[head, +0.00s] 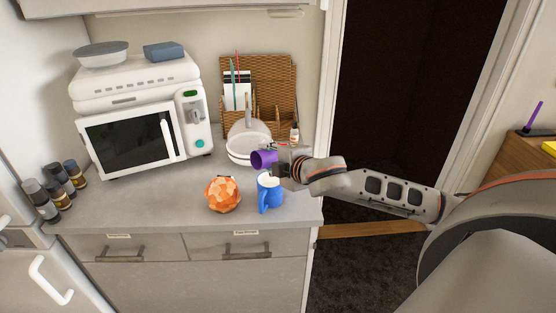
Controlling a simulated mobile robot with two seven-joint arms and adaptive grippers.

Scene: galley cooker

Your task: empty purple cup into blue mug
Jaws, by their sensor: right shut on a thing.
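The purple cup (263,159) is held tilted, nearly on its side, with its mouth towards the left. My right gripper (284,159) is shut on the purple cup, to the right of its mouth and above the counter. The blue mug (270,194) stands upright on the counter, just below and slightly right of the cup, with its handle towards the viewer. The mug's opening looks pale inside. Whether anything is falling from the cup cannot be seen. My left gripper is not in view.
A white bowl-like vessel (247,146) and a wicker organiser (277,83) stand behind. A microwave (131,139) and spice jars (53,182) occupy the left. The front counter (140,212) is clear.

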